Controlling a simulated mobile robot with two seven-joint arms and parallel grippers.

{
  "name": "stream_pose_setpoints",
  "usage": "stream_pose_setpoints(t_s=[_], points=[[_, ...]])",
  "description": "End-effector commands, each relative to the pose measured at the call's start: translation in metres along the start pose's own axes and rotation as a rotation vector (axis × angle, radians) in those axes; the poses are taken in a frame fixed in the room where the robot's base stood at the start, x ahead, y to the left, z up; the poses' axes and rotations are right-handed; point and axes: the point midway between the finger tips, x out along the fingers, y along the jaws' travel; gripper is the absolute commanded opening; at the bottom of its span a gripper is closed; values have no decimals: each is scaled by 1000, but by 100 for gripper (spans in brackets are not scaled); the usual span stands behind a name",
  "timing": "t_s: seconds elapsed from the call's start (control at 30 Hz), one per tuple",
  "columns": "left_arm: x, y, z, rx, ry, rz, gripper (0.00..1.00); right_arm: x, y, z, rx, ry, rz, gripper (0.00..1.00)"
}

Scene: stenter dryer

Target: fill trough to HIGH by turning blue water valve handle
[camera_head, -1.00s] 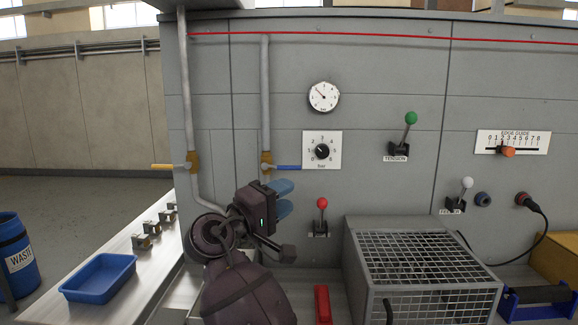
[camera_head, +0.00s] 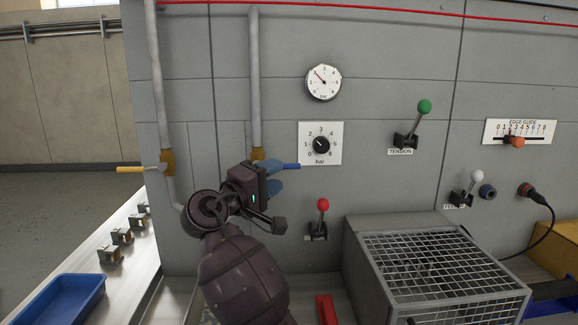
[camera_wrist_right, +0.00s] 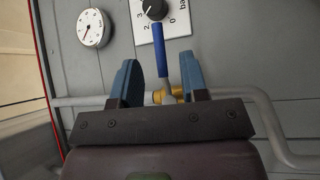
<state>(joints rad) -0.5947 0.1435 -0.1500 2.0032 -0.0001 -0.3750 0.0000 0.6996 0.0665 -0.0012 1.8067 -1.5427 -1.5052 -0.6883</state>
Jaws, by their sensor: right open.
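The blue water valve handle (camera_head: 291,166) points right, level, from a brass valve (camera_head: 257,155) on a vertical grey pipe. My right gripper (camera_head: 271,178) is open just in front of it, and a finger hides part of the handle's inner end. In the right wrist view the blue handle (camera_wrist_right: 172,50) shows in the gap between the two blue fingers of my open gripper (camera_wrist_right: 160,75), beyond their tips; no grip on it shows. The brass valve (camera_wrist_right: 165,96) sits behind the gripper there. My left gripper is out of view. I cannot make out a trough.
A pressure dial (camera_head: 321,144) and round gauge (camera_head: 323,82) are on the wall. A red-knobbed lever (camera_head: 322,206) stands right of my gripper. A yellow handle (camera_head: 131,169) is on the left pipe. A mesh-topped box (camera_head: 367,283) stands at lower right.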

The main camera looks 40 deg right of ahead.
Motion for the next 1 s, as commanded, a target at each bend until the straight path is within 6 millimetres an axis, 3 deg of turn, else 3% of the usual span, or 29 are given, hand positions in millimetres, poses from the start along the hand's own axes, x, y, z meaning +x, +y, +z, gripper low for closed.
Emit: stream_pose_setpoints(t_s=[0.1, 0.3, 0.77, 1.0], points=[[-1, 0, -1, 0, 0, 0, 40, 21, 1, 0, 0, -2, 3, 41], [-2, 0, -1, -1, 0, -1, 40, 45, 1, 0, 0, 0, 1, 41], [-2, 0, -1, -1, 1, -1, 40, 55, 0, 0, 0, 1, 0, 41], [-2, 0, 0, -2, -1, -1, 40, 55, 0, 0, 0, 1, 0, 5]])
